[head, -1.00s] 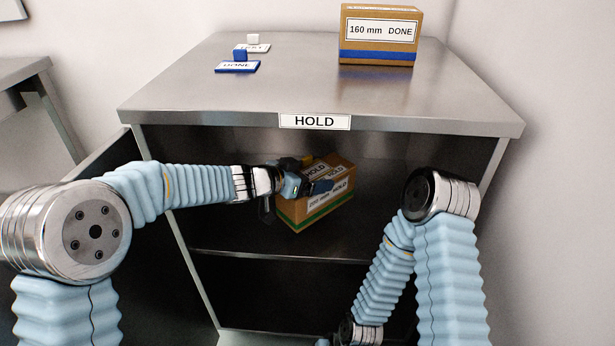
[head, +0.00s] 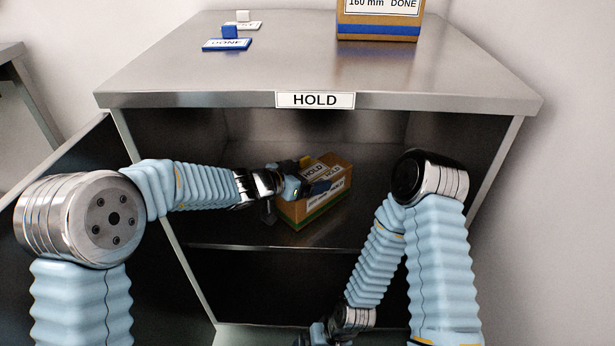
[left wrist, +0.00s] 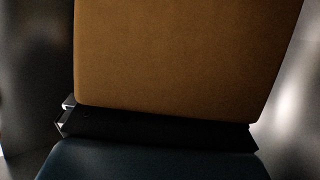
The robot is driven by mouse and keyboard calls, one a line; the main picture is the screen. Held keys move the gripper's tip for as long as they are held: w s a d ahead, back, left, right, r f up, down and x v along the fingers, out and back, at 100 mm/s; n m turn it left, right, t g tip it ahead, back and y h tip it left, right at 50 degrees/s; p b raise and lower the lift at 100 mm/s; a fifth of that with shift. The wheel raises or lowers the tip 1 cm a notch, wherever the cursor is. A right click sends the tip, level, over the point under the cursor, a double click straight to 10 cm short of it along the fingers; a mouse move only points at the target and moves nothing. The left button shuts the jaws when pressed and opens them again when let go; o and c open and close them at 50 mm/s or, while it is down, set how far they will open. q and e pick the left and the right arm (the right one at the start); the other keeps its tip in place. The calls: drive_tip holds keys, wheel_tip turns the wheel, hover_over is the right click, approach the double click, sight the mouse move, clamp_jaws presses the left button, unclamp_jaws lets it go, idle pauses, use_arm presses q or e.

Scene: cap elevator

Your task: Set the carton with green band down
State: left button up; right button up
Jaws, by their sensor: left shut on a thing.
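The carton with green band (head: 322,206) is brown with white HOLD labels. It is inside the cabinet, at the upper shelf (head: 240,225), and looks turned at an angle. I cannot tell whether its base touches the shelf. My left gripper (head: 312,187) is shut on the carton from its left and upper side. In the left wrist view the brown carton face (left wrist: 185,60) fills most of the picture, close against the dark gripper part. My right gripper (head: 318,335) is low at the front, partly cut off by the bottom edge, and its jaws are not clear.
The cabinet (head: 450,98) has a HOLD sign on its front edge. On top stand a blue-banded carton (head: 380,28) and two small signs with blocks, one blue (head: 227,44). An open door (head: 70,185) is at left. The lower compartment looks empty.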

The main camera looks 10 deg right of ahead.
use_arm(q)
drive_tip(key=o, duration=1.7)
drive_tip(key=shift+f, duration=0.1)
drive_tip(key=shift+r+p, duration=0.3)
drive_tip(key=b+v, duration=0.2)
drive_tip(key=v, duration=0.4)
drive_tip(key=shift+s+a, duration=0.15)
drive_tip(key=shift+a, duration=0.15)
drive_tip(key=shift+s+a+r, duration=0.15)
drive_tip(key=shift+s+a, duration=0.05)
drive_tip(key=shift+a, duration=0.15)
